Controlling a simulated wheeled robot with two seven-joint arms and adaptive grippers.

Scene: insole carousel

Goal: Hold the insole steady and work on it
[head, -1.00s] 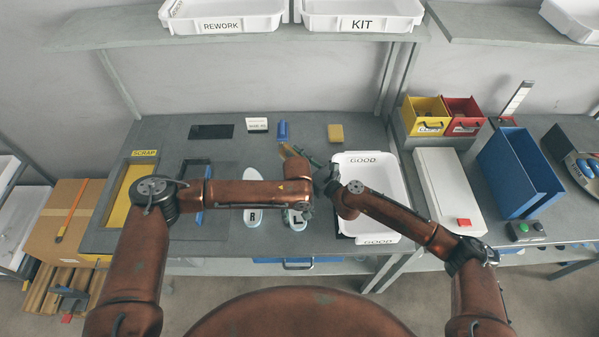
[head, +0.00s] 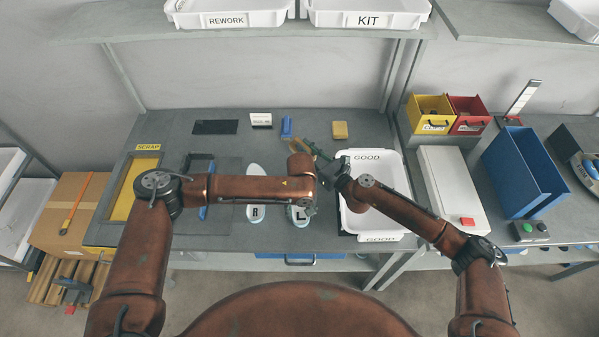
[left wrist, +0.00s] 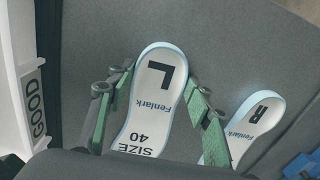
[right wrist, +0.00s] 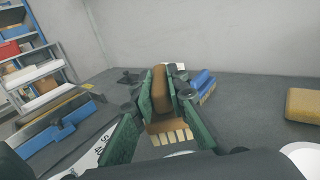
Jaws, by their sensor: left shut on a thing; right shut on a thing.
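The left-foot insole, white with a pale blue edge and marked L, lies on the grey bench (head: 299,214). In the left wrist view the insole (left wrist: 150,115) is between the green fingers of my left gripper (left wrist: 161,78), which is shut on its sides. The head view hides most of this gripper behind my arm. My right gripper (head: 318,150) is above the bench, behind the insole. In the right wrist view it is shut on a brown brush (right wrist: 162,88) with tan bristles. The brush appears clear of the insole.
The R insole (head: 255,213) lies just left. A white GOOD tray (head: 398,185) stands close on the right. Behind are a blue brush (head: 287,127), a yellow block (head: 340,130) and a white label block (head: 261,120). A SCRAP opening (head: 133,190) is at the left.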

